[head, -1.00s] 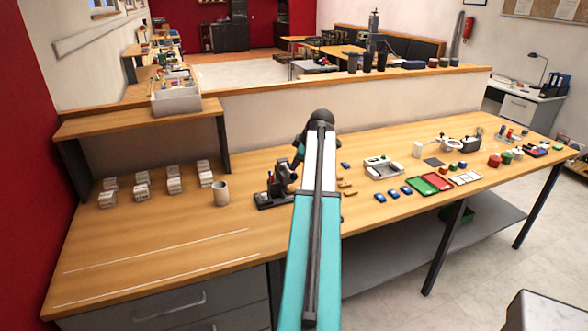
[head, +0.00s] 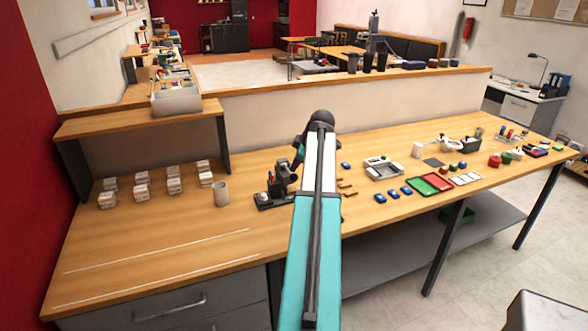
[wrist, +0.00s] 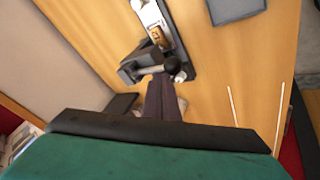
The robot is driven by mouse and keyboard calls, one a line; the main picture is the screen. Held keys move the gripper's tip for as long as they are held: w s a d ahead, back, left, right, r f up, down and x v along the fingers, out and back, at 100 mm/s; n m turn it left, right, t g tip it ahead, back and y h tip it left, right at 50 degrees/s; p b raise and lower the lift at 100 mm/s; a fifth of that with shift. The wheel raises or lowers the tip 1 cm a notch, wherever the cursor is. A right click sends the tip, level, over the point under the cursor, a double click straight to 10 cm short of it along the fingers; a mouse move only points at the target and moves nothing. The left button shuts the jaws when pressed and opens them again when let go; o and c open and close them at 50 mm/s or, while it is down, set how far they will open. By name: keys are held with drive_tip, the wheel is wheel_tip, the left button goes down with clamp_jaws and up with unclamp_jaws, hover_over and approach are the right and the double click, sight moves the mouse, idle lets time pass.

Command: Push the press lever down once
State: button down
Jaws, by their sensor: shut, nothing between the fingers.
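The press is a small black device with a dark base (head: 268,201), standing on the wooden bench just left of my arm in the head view. In the wrist view its body (wrist: 132,72) lies near the top centre. Its lever (wrist: 150,70) ends in a round black knob (wrist: 172,65). My gripper (wrist: 163,84) is shut and empty, its dark fingertips close to the lever and knob. I cannot tell whether they touch. In the head view my arm hides part of the area beside the press.
Blue parts (head: 380,198), a grey fixture (head: 383,168) and a red and green tray (head: 431,183) lie to the right. The bench front left is mostly clear.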

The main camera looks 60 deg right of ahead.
drive_tip(key=shift+r, duration=0.15)
drive_tip(key=shift+w+d+r+p, duration=0.15)
drive_tip(key=shift+w+r+p, duration=0.1)
drive_tip(key=shift+r, duration=0.45)
drive_tip(key=shift+w+d+r+p, duration=0.1)
drive_tip(key=shift+r+p, duration=0.15)
drive_tip(key=shift+r, duration=0.45)
drive_tip(key=shift+r, duration=0.1)
drive_tip(key=shift+w+d+r+p, duration=0.15)
drive_tip(key=shift+r+p, duration=0.15)
drive_tip(key=shift+r, duration=0.5)
drive_tip(key=shift+w+d+r+p, duration=0.15)
drive_tip(key=shift+r+p, duration=0.15)
drive_tip(key=shift+r, duration=0.45)
drive_tip(key=shift+w+d+r+p, duration=0.15)
drive_tip(key=shift+r+p, duration=0.15)
drive_tip(key=shift+r, duration=0.5)
drive_tip(key=shift+a, duration=0.1)
